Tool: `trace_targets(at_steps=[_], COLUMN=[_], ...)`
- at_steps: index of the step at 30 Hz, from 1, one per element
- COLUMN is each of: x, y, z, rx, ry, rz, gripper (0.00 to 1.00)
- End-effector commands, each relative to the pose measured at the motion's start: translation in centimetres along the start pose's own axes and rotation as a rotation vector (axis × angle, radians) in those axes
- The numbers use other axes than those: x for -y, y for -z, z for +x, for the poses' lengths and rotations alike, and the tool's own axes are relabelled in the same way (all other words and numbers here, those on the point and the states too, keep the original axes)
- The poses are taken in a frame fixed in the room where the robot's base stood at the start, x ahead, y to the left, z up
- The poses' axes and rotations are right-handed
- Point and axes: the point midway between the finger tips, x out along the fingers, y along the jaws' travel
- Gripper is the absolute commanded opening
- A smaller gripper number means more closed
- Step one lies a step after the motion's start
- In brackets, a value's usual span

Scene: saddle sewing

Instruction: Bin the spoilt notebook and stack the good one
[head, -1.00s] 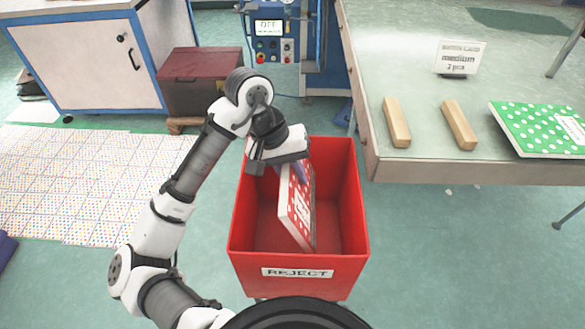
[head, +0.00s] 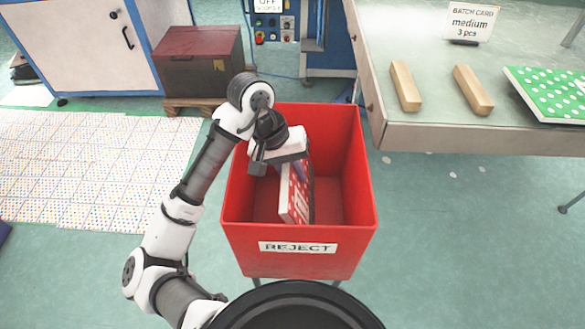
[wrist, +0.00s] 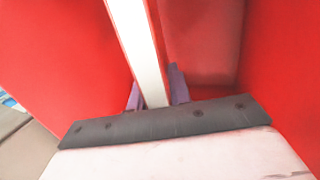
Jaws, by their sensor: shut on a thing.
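A red notebook with white dots (head: 295,197) stands on edge inside the red bin marked REJECT (head: 298,249). My gripper (head: 289,168) is inside the bin's opening, shut on the notebook's upper edge. In the wrist view, the notebook's pale edge (wrist: 141,45) sits between the purple fingers (wrist: 158,90), with red bin walls around it. I cannot tell whether the notebook touches the bin floor. A green notebook with white dots (head: 550,92) lies flat on the table at the right, cut by the picture's edge.
Two wooden bars (head: 405,86) (head: 473,89) lie apart on the table (head: 430,132), left of the green notebook. A batch card (head: 471,22) reading "medium 3 pcs" stands behind them. A dark red chest (head: 198,62) and a blue machine stand behind the bin.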

Motion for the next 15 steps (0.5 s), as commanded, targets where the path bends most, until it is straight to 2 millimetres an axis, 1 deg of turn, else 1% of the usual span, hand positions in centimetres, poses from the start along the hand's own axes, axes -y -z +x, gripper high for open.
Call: trace_targets(at_steps=[10,11,15], x=[0.06,0.06,0.05], y=[0.02,0.01,0.01], z=[0.17,0.16,0.17], rx=[-0.001,-0.001,-0.001], ry=[0.000,0.000,0.000], rz=[0.000,0.000,0.001], gripper=[0.00,0.21,0.40])
